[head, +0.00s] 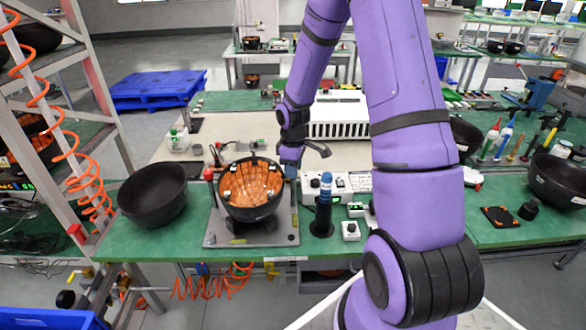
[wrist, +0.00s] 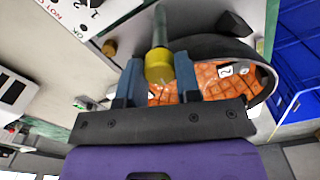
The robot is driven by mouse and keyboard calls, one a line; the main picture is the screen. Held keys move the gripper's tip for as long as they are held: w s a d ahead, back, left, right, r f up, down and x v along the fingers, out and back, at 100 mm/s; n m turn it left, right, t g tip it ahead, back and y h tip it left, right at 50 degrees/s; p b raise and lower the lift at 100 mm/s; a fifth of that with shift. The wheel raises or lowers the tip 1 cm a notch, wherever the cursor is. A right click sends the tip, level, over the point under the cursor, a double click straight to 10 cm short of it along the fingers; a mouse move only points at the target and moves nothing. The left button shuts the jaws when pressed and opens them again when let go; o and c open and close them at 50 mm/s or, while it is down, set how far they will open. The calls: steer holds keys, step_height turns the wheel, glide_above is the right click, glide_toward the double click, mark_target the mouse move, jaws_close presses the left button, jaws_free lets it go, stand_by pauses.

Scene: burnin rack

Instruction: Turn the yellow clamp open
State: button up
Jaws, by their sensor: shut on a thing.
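The yellow clamp (wrist: 158,68) has a yellow end on a grey shaft and sits between the two blue fingers of my gripper (wrist: 158,60) in the wrist view. The fingers are shut on it from both sides. In the head view my gripper (head: 290,168) is at the right rim of a black bowl with an orange inside (head: 250,185). The clamp is hidden there by the gripper. The bowl sits on a grey fixture plate (head: 222,238). Its orange inside also shows right beside the clamp in the wrist view (wrist: 218,82).
An empty black bowl (head: 152,195) stands left of the plate on the green bench (head: 150,240). A dark holder with a blue-topped tool (head: 323,205) and a small white box (head: 351,230) stand to the right. A metal rack with an orange coiled hose (head: 75,150) is far left.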

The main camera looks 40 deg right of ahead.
steer(key=m, duration=0.8)
steer(key=shift+m, duration=0.4)
steer(key=m, duration=0.4)
steer(key=shift+w, duration=0.1)
steer(key=shift+m, duration=2.2)
steer(key=o, duration=0.9)
steer(key=shift+o, duration=0.2)
step_height(320, 180, up, 11)
